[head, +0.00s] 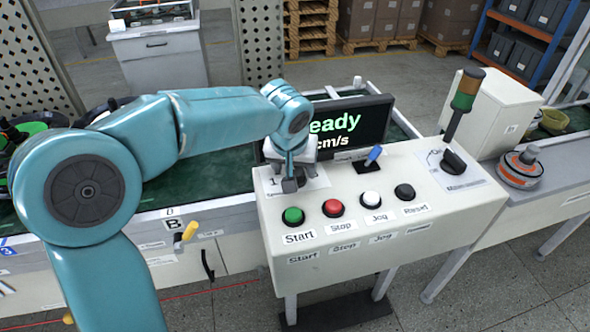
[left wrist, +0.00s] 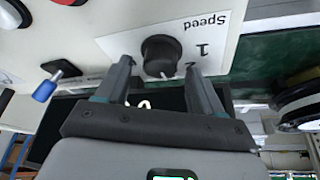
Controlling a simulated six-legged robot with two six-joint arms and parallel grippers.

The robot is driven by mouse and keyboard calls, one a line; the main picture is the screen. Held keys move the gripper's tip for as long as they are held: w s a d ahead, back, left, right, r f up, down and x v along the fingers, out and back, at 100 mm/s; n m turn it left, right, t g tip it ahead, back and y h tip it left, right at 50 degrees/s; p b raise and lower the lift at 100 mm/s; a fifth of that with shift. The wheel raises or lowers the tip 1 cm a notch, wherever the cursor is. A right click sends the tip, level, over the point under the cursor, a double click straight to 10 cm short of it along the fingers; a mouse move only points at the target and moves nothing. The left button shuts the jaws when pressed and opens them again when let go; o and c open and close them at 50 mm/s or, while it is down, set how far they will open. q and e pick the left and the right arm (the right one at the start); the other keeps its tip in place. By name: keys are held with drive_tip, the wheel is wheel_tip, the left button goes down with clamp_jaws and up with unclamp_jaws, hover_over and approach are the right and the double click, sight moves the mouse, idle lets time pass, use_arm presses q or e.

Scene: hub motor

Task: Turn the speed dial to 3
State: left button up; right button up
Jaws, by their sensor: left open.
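The speed dial is a black round knob (left wrist: 161,55) on a white label marked "Speed" on the panel, seen upside down in the left wrist view. A "1" and part of a "2" show beside it; a "3" is not visible. A light mark on the knob's rim shows near its lower edge. My left gripper (left wrist: 158,82) is open, its two fingers to either side of the knob; I cannot tell whether they touch it. In the head view my left gripper (head: 290,184) is over the panel's left end and hides the dial. My right gripper is not in view.
The white control panel (head: 440,222) carries a green button (head: 293,216), a red button (head: 333,208), white and black buttons, a blue-tipped lever (head: 374,155) and a black rotary switch (head: 453,161). A display (head: 370,125) stands behind it, partly covered by my arm.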

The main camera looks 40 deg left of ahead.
use_arm(q)
drive_tip(key=shift+x, duration=0.8)
drive_tip(key=c, duration=1.1)
drive_tip(key=shift+o, duration=0.2)
drive_tip(key=shift+m+h, duration=0.3)
drive_tip(key=shift+m, duration=0.5)
drive_tip(key=o, duration=1.1)
drive_tip(key=shift+c, duration=0.2)
